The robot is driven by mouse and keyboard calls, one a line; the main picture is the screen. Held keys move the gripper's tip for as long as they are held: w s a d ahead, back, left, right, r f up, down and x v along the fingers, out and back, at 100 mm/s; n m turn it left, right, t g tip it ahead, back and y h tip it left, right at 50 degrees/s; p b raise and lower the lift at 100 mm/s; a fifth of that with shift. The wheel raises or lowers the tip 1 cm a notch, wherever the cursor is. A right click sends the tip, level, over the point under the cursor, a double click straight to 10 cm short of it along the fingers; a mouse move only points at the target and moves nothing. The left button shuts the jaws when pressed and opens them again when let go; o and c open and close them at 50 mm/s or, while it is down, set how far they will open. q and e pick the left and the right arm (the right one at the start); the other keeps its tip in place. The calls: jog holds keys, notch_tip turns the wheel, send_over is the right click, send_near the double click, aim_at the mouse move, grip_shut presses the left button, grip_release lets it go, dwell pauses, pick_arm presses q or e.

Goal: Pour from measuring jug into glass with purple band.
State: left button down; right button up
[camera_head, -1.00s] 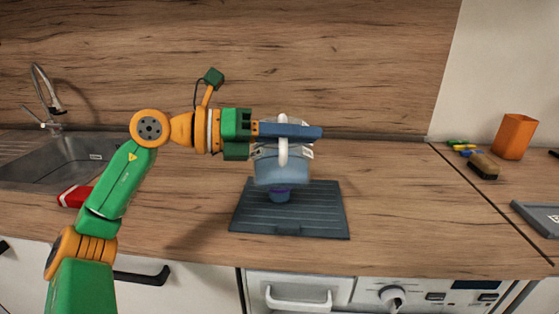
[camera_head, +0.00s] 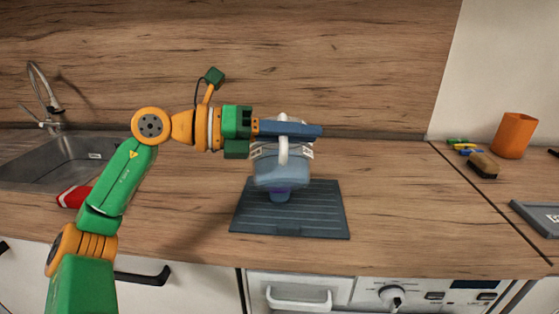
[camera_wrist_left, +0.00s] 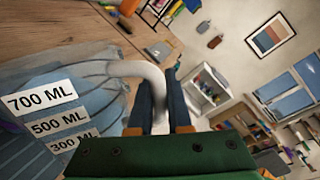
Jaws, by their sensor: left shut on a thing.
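The measuring jug (camera_head: 280,167) is translucent blue with a white handle and tilts over the dark mat. My left gripper (camera_head: 290,130) is shut on the jug's white handle, above the jug body. In the left wrist view, the jug (camera_wrist_left: 50,110) shows 700, 500 and 300 ML labels, and the gripper (camera_wrist_left: 160,105) has the handle between its fingers. The glass with purple band (camera_head: 279,194) stands on the mat under the jug. The jug hides its top, and I cannot tell whether the two touch or whether liquid flows. My right gripper is not in view.
A dark grooved mat (camera_head: 325,215) lies under the glass. A sink (camera_head: 60,160) and a red item (camera_head: 73,197) are at left. An orange cup (camera_head: 514,135), a sponge (camera_head: 484,165) and a grey tray (camera_head: 537,217) are at right. Counter beside the mat is clear.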

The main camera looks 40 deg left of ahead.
pick_arm(q)
jog(key=shift+w+a+r, duration=0.1)
jog(key=shift+w+a, duration=0.05)
jog(key=shift+a, duration=0.05)
jog(key=shift+d+r, duration=0.1)
jog(key=shift+r, duration=0.05)
jog(key=shift+w+p, duration=0.1)
jog(key=shift+p, duration=0.3)
jog(key=shift+r+n, duration=0.15)
jog(key=shift+n, duration=0.15)
jog(key=shift+w+a, duration=0.1)
jog(key=shift+a, duration=0.15)
jog(key=shift+d+r, duration=0.1)
jog(key=shift+d, duration=0.05)
jog(key=shift+p, duration=0.35)
dwell(0.4)
